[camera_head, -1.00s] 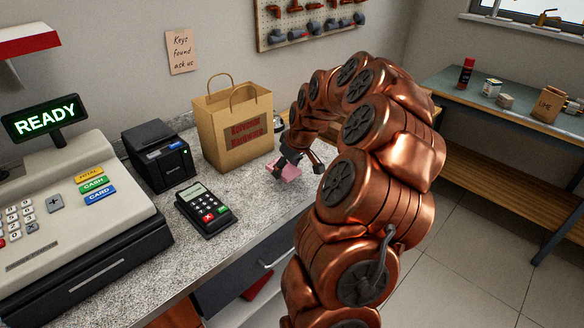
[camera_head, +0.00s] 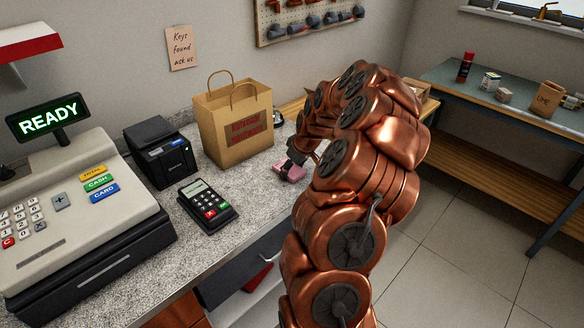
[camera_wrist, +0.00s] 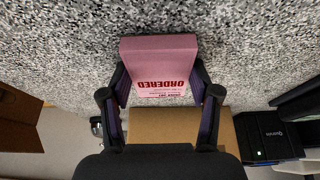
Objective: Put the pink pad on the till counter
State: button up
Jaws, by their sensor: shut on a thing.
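The pink pad (camera_wrist: 158,58) is between the two fingers of my gripper (camera_wrist: 160,92) in the wrist view, with red "ORDERED" print on it. The speckled grey till counter (camera_wrist: 240,40) fills the background behind it. In the head view the pink pad (camera_head: 290,173) shows just below my gripper (camera_head: 294,163), over the right part of the till counter (camera_head: 250,195). My gripper is shut on the pad. I cannot tell whether the pad touches the counter. My arm hides part of the counter beyond it.
A paper bag (camera_head: 232,135) stands just left of and behind my gripper. A card terminal (camera_head: 208,203), a black printer (camera_head: 160,152) and the till (camera_head: 75,215) stand further left. Bare counter lies between the terminal and the pad. A side bench (camera_head: 500,110) stands at the right.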

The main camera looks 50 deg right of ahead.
jog(key=shift+f, duration=0.2)
jog(key=o, duration=1.2)
jog(key=shift+r, duration=0.15)
